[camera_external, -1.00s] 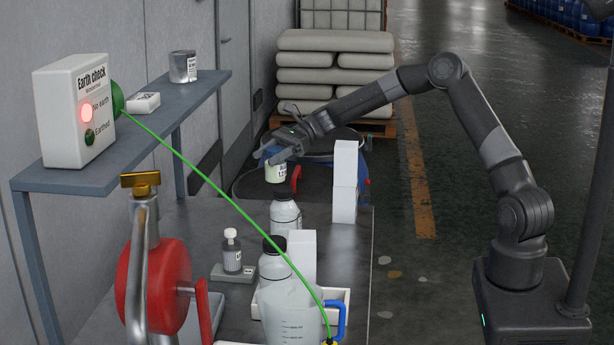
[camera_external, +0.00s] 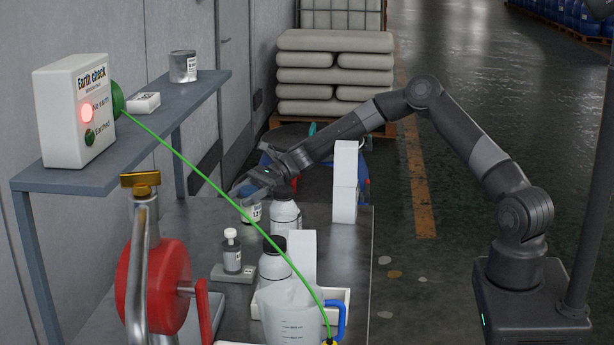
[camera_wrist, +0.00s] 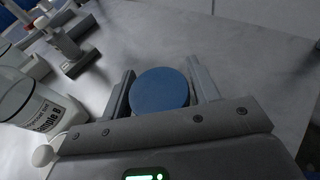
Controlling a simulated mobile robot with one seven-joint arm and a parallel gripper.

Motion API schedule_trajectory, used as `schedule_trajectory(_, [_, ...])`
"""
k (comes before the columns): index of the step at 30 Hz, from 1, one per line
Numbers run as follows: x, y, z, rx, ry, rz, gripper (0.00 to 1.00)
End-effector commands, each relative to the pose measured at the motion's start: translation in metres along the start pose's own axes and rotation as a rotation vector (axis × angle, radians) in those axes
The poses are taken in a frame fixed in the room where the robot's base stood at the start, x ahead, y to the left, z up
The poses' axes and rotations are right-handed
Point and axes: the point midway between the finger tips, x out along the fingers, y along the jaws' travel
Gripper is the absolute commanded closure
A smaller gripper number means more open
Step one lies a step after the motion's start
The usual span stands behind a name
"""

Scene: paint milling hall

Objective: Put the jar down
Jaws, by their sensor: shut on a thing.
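The jar (camera_external: 252,213) is small, with a pale printed label, and sits at the far end of the grey bench. From above, its round blue lid (camera_wrist: 160,91) fills the space between my fingers in the wrist view. My gripper (camera_external: 249,191) is shut on the jar, one finger on each side, and partly hides its top in the external view. The jar looks upright and is at or very near the bench top (camera_external: 195,235). I cannot tell whether its base touches.
A white bottle with a dark cap (camera_external: 285,214) stands just right of the jar; a labelled bottle (camera_wrist: 38,106) shows left in the wrist view. White boxes (camera_external: 344,204) stand further right. A green cable (camera_external: 215,192) crosses in front. Bare bench lies left of the jar.

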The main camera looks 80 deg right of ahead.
Motion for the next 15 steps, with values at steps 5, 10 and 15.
schedule_trajectory(5, [-0.0002, -0.0003, 0.0025, -0.003, -0.002, 0.0, 0.94])
schedule_trajectory(10, [0.0007, 0.0, -0.002, -0.002, 0.0, 0.0, 0.44])
schedule_trajectory(15, [0.0004, -0.0001, -0.0016, -0.002, 0.0, 0.0, 0.3])
